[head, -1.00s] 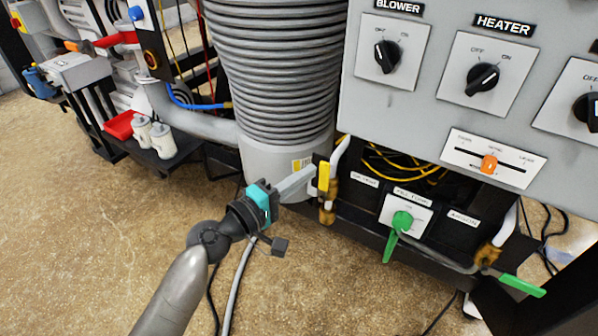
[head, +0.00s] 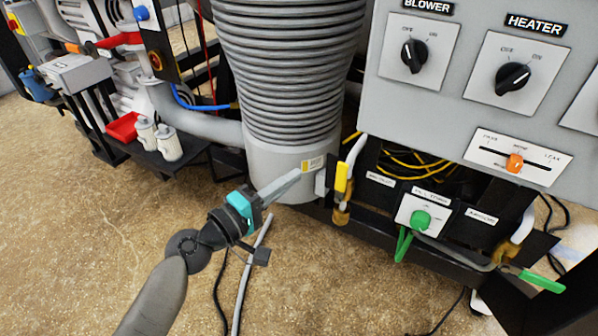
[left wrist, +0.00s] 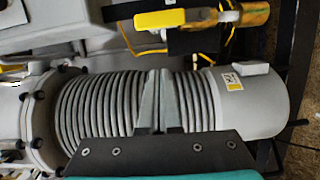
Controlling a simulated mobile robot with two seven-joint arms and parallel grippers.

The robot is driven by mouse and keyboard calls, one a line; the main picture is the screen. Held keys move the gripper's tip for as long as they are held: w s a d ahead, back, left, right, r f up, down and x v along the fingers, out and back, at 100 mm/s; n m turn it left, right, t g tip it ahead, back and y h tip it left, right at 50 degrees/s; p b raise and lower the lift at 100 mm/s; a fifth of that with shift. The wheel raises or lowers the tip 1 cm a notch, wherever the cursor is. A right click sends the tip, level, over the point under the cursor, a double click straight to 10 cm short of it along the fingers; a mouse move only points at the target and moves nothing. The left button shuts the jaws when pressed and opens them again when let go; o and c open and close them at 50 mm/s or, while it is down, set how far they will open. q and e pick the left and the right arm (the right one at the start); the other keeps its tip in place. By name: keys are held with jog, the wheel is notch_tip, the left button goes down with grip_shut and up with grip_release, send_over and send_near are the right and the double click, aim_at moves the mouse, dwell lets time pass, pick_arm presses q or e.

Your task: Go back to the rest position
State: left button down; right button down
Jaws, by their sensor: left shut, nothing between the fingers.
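My left gripper (head: 297,175) reaches in from the lower left of the head view. Its grey fingers are together and hold nothing. The tips appear in front of the lower white part of the ribbed grey column (head: 290,60), left of the yellow valve handle (head: 342,178) and apart from it. In the left wrist view the closed fingers (left wrist: 161,75) show against the ribbed column (left wrist: 95,105), with the yellow handle (left wrist: 168,19) above them. My right gripper is in neither view.
The grey control panel (head: 440,85) with knobs and an orange slider (head: 514,162) stands at right. Green handles (head: 421,220) sit below it. A low black shelf (head: 185,160) with white canisters is at left. A cable (head: 245,285) lies on the floor; floor at lower left is clear.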

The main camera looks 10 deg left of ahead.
pick_arm(q)
jog(key=v, duration=0.6)
jog(key=shift+b, duration=0.3)
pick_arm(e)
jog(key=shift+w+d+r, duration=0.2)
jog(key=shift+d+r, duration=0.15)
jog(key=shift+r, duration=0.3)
